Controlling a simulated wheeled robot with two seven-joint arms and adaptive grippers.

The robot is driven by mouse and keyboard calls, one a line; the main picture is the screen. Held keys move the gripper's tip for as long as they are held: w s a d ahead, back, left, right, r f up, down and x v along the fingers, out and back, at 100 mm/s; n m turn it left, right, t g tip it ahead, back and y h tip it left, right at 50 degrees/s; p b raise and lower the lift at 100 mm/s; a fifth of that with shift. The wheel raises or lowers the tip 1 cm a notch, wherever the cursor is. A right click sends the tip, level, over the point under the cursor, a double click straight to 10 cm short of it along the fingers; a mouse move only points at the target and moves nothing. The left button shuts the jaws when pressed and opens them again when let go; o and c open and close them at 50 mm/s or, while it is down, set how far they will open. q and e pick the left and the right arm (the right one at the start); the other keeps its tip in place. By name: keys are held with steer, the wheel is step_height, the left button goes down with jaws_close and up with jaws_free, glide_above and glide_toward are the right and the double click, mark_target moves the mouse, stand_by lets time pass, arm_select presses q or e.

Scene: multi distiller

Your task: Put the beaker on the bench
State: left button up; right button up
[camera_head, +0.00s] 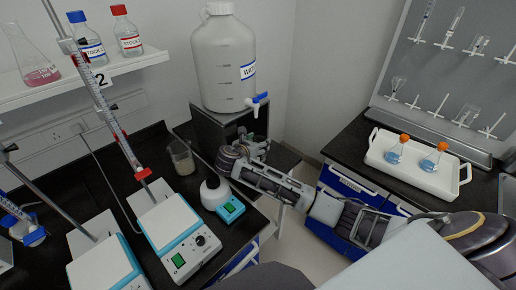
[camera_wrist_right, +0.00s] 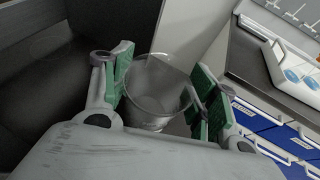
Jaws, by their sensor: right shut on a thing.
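A clear glass beaker (camera_wrist_right: 155,92) sits between the green finger pads of my right gripper (camera_wrist_right: 160,88) in the right wrist view. The pads close on it from both sides; whether it holds liquid is hard to tell. In the head view my right gripper (camera_head: 236,152) is below the tap of the white water carboy, and the held beaker cannot be made out there. Another beaker (camera_head: 181,158) with pale cloudy contents stands on the black bench (camera_head: 95,180), left of my gripper. My left gripper is not in view.
The carboy (camera_head: 224,60) stands on a dark stand (camera_head: 205,118) beside my gripper. A small device with a white round top (camera_head: 214,192) and hotplate stirrers (camera_head: 178,232) with burettes occupy the bench front. At right, a white tray (camera_head: 430,178) holds orange-stoppered flasks.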

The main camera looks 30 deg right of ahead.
step_height(320, 180, down, 2)
steer(key=shift+f, duration=0.25)
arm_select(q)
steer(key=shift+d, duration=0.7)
arm_select(e)
steer(key=shift+f, duration=0.1)
steer(key=o, duration=1.3)
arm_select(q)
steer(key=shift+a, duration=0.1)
arm_select(e)
steer(key=shift+s+a, duration=0.1)
steer(key=shift+a, duration=0.05)
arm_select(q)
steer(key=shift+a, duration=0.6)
arm_select(e)
steer(key=shift+v, duration=5.85)
